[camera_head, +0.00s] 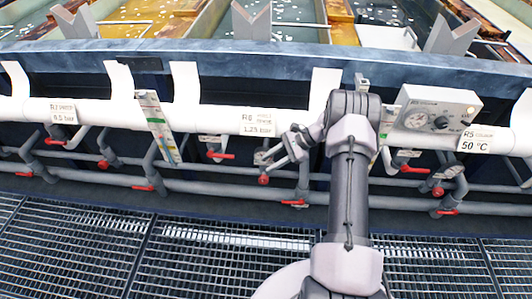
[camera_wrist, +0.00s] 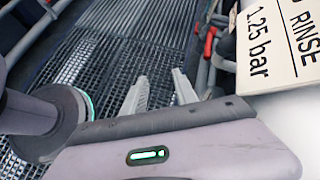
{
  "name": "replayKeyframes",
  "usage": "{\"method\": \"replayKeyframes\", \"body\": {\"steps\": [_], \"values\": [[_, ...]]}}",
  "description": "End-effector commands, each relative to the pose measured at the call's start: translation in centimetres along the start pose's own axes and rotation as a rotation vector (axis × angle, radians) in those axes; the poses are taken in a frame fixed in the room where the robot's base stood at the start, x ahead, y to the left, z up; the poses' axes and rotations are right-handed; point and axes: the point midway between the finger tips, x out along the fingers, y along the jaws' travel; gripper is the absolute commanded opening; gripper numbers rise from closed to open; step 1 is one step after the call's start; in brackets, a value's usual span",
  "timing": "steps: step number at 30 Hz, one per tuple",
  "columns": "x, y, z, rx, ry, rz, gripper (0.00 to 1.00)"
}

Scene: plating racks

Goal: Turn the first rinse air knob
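A white sign (camera_head: 257,122) reading R6, 1.25 bar hangs on the white pipe left of my arm. It also shows in the wrist view (camera_wrist: 280,40), where the word RINSE is readable. A round red knob (camera_head: 263,180) sits on the piping below this sign. My gripper (camera_head: 268,158) is just above that knob, apart from it as far as I can see. In the wrist view my gripper (camera_wrist: 160,88) has its two fingers spread with nothing between them, over floor grating. The knob is not clearly seen between the fingers.
Other red handles (camera_head: 217,155) line the grey pipes. A sign marked R7 (camera_head: 62,110) is at left. A gauge box (camera_head: 438,112) and a sign marked R5 (camera_head: 481,139) are at right. Tanks stand behind the blue rim (camera_head: 200,50). The grating floor (camera_head: 90,250) is clear.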

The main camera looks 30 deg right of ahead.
Motion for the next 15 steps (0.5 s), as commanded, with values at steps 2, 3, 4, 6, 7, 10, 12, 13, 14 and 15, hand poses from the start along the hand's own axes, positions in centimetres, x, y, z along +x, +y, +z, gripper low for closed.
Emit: {"method": "replayKeyframes", "body": {"steps": [2,3,4,6,7,10,12,13,14,15], "values": [[-0.7,-0.6,1.8,-0.037,0.021,0.016,0.35],[-1.0,-0.8,2.6,-0.053,0.03,0.023,0.35],[-1.2,-1.0,3.2,-0.065,0.037,0.029,0.35],[-1.6,-1.2,4.2,-0.086,0.05,0.039,0.35],[-1.7,-1.2,4.5,-0.093,0.054,0.043,0.35],[-1.9,-1.4,5.2,-0.108,0.063,0.049,0.35],[-2.0,-1.4,5.4,-0.113,0.066,0.051,0.35],[-2.0,-1.4,5.5,-0.114,0.067,0.052,0.35],[-2.0,-1.4,5.5,-0.114,0.067,0.052,0.35],[-2.0,-1.4,5.5,-0.114,0.067,0.052,0.35]]}}
